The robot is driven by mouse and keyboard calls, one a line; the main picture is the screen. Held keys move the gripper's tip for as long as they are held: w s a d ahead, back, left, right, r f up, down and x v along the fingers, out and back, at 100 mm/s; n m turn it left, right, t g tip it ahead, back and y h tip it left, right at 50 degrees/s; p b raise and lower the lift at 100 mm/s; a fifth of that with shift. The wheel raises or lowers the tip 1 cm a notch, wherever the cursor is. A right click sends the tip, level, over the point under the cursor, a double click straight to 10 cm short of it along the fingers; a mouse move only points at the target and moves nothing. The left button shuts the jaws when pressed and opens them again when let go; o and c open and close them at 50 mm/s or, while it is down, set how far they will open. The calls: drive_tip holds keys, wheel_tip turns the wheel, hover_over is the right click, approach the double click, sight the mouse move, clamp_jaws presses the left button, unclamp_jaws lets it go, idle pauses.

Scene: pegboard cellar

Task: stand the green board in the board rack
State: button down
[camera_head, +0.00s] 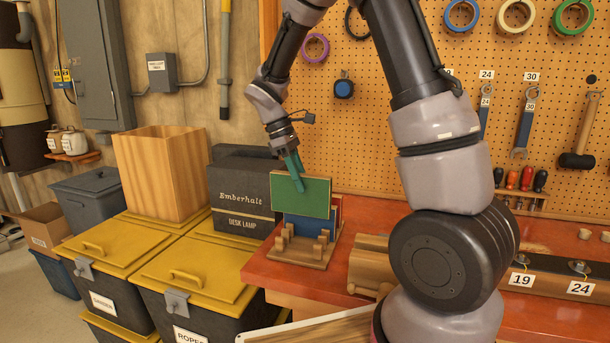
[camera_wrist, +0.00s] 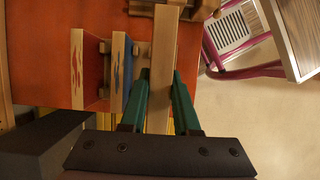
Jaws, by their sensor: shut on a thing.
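The green board (camera_head: 303,197) is held upright by my gripper (camera_head: 294,172) at its top edge. In the wrist view its wooden edge (camera_wrist: 164,60) runs between the two teal fingers (camera_wrist: 162,84), which are shut on it. The wooden board rack (camera_head: 297,257) stands on the red bench below. The green board's lower edge appears to be above the rack's front pegs. A blue board (camera_wrist: 121,66) and a red board (camera_wrist: 78,68) stand in the rack behind the green one, parallel to it and apart from it. The head view mostly hides them.
A dark lamp box (camera_head: 240,197) stands left of the rack, and a wooden bin (camera_head: 160,172) sits further left. Yellow-lidded crates (camera_head: 195,272) stand beside the bench (camera_head: 262,272). A wooden block (camera_head: 367,262) lies right of the rack. Pegboard tools hang behind.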

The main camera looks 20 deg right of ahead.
sight(298, 213)
drive_tip(key=shift+f, duration=2.9)
drive_tip(key=shift+f, duration=0.15)
drive_tip(key=shift+f, duration=1.4)
drive_tip(key=shift+f, duration=1.35)
drive_tip(key=c, duration=0.6)
unclamp_jaws()
drive_tip(key=shift+o, duration=0.2)
